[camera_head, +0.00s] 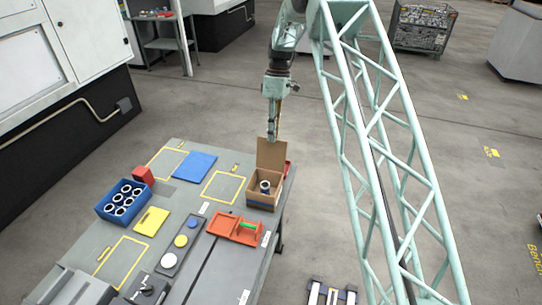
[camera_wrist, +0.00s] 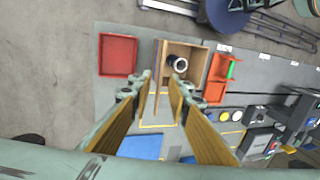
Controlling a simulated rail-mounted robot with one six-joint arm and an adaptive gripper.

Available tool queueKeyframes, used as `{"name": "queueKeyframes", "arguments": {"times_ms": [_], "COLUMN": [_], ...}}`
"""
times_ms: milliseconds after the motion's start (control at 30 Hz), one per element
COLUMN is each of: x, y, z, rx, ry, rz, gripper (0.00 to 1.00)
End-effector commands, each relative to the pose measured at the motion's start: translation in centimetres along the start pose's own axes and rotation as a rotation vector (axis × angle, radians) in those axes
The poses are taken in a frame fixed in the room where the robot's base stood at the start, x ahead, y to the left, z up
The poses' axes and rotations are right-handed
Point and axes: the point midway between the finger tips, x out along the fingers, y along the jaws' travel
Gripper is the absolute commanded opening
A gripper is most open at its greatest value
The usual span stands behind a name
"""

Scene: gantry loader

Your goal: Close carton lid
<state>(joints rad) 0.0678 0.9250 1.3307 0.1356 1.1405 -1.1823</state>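The carton (camera_head: 262,203) is an open brown box near the far right edge of the table. Its lid (camera_head: 271,154) stands upright at the back of the box. A dark cylindrical part with a light ring (camera_head: 265,187) sits inside. My gripper (camera_head: 273,136) points down at the top edge of the lid; I cannot tell whether it touches. In the wrist view the carton (camera_wrist: 203,66) with the ringed part (camera_wrist: 178,63) lies just beyond my fingertips (camera_wrist: 161,78). The fingers are apart, with nothing clearly held between them.
A red tray (camera_wrist: 118,55) lies beside the carton. An orange tray with a green part (camera_head: 236,228) is in front of it. A blue sheet (camera_head: 195,166), a blue bin of ringed parts (camera_head: 122,201) and a yellow block (camera_head: 151,221) lie to the left.

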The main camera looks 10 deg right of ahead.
Motion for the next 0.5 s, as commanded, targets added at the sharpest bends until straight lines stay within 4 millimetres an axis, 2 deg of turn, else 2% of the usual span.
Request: {"name": "queueKeyframes", "arguments": {"times_ms": [500], "x": [7.0], "y": [-0.1], "z": [0.0], "rx": [-0.001], "ry": [-0.002], "rz": [-0.002], "gripper": [0.17]}}
